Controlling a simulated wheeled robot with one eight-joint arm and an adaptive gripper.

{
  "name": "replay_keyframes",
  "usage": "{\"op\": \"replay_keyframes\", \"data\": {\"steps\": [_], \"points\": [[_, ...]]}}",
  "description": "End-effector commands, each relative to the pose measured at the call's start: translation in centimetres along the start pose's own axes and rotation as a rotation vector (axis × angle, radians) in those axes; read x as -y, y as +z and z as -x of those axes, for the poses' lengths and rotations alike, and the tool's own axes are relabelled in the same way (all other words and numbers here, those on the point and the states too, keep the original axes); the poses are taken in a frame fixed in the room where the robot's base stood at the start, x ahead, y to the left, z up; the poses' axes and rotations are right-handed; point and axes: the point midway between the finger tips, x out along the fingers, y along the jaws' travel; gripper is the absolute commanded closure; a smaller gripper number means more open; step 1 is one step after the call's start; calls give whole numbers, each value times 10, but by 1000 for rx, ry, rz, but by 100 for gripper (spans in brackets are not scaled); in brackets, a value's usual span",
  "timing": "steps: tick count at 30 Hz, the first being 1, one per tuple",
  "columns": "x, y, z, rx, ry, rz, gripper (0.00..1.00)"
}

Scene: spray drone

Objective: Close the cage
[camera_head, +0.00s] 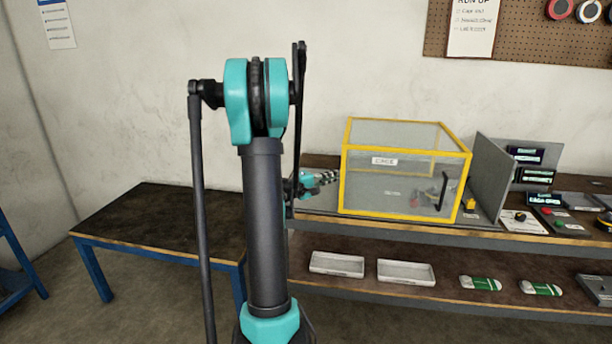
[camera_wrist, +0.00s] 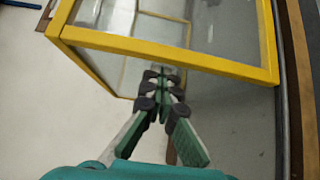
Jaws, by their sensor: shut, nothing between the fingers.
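The cage (camera_head: 405,125) is a clear box with a yellow frame, on the upper level of the bench. Its front panel bears a "CAGE" label (camera_head: 384,161) and a black upright handle (camera_head: 443,191) near its right edge. I cannot tell whether the panel sits fully shut. Small blurred items show behind it. My gripper (camera_head: 328,178) is by the cage's left side, with its tips close to the left edge and partly hidden by my arm. In the wrist view my gripper (camera_wrist: 161,80) is shut and empty, near the yellow frame (camera_wrist: 165,53); contact is unclear.
A grey upright panel (camera_head: 490,175) stands right of the cage, with displays and control boxes beyond. The lower shelf holds two white trays (camera_head: 337,264) and green-and-white items (camera_head: 481,283). A bare dark table (camera_head: 150,220) stands at left.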

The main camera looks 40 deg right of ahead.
Motion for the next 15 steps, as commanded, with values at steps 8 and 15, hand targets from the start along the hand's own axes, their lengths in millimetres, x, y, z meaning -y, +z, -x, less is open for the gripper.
{"op": "replay_keyframes", "data": {"steps": [8,15], "points": [[0,67,-65,8,0,0,100],[0,102,-101,5,0,0,100]]}}
